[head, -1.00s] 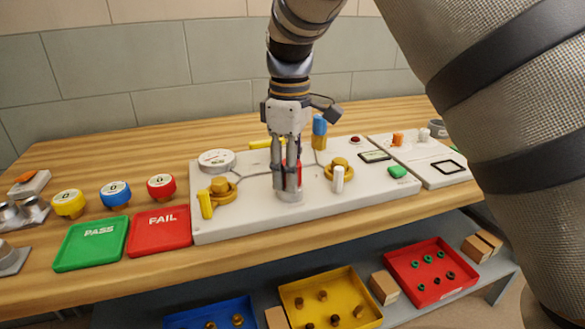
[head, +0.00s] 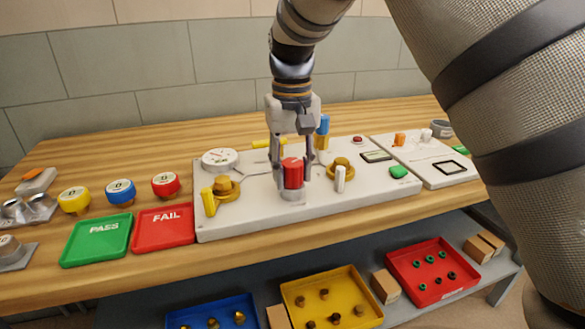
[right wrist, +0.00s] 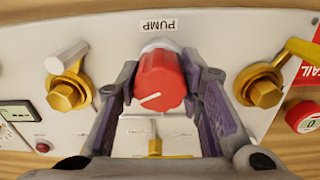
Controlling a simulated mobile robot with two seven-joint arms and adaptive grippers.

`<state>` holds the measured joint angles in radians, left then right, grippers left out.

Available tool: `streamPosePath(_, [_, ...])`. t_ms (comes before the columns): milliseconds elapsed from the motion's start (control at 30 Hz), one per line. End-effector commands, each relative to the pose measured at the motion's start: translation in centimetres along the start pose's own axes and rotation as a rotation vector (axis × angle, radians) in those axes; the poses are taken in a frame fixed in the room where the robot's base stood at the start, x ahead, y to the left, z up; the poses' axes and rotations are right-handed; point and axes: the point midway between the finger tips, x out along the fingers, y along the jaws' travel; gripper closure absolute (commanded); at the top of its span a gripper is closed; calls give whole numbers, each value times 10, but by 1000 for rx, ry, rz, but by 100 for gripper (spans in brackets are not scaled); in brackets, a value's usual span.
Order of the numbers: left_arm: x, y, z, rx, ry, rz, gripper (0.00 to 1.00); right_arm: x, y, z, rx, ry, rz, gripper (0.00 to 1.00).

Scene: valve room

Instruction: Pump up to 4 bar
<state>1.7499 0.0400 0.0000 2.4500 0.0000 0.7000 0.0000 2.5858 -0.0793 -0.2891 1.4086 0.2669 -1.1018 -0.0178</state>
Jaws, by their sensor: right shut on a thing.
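The red pump knob (head: 292,173) stands on a grey base at the middle of the white test panel (head: 250,220). My right gripper (head: 291,178) reaches down from above and is shut on this knob, one finger on each side. In the right wrist view the red knob (right wrist: 160,82) sits between the purple-lined fingers, below an upside-down PUMP label (right wrist: 158,26). Its white mark points toward the lower left. A round gauge (head: 220,160) lies at the panel's left; its reading is too small to tell. My left gripper is not in view.
Brass valves stand left (head: 226,187) and right (head: 341,166) of the knob, with yellow and white handles. A small display (head: 377,156) and green button (head: 398,172) are at the panel's right. Green PASS (head: 97,240) and red FAIL (head: 163,226) trays lie at left.

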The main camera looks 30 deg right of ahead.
Motion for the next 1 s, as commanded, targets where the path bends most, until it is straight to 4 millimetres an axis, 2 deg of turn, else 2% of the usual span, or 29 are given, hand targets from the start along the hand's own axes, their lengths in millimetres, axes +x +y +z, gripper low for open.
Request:
streamPosePath(600, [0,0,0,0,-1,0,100,1,0,0,574,-2,1,94])
streamPosePath(1000, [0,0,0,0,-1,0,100,1,0,0,844,-3,1,94])
